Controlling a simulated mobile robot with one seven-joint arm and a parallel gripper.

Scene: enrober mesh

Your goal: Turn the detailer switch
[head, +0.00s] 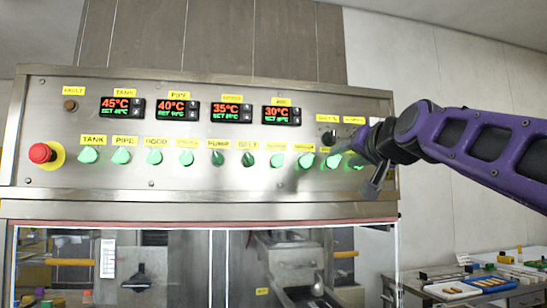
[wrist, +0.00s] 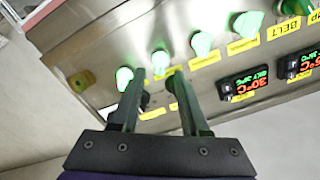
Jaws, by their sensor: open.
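A row of green rotary switches runs along the steel control panel (head: 215,180). The legible labels include TANK, PIPE, HOOD, PUMP and BELT. The labels toward the right end are too small or covered, so I cannot tell which switch is the detailer. The two rightmost green switches are one at the end (wrist: 125,78) and its neighbour (wrist: 160,62). They also show in the head view, the neighbour (head: 333,161) beside my arm and the end one partly covered. My gripper (wrist: 157,76) is open and empty, its fingertips close to these two switches. Contact cannot be told.
Red and green temperature displays (head: 176,110) sit above the switches. A red emergency button (head: 41,153) is at the panel's left end. Clear guard windows lie below the panel. A bench with a blue tray (head: 490,284) stands at the lower right.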

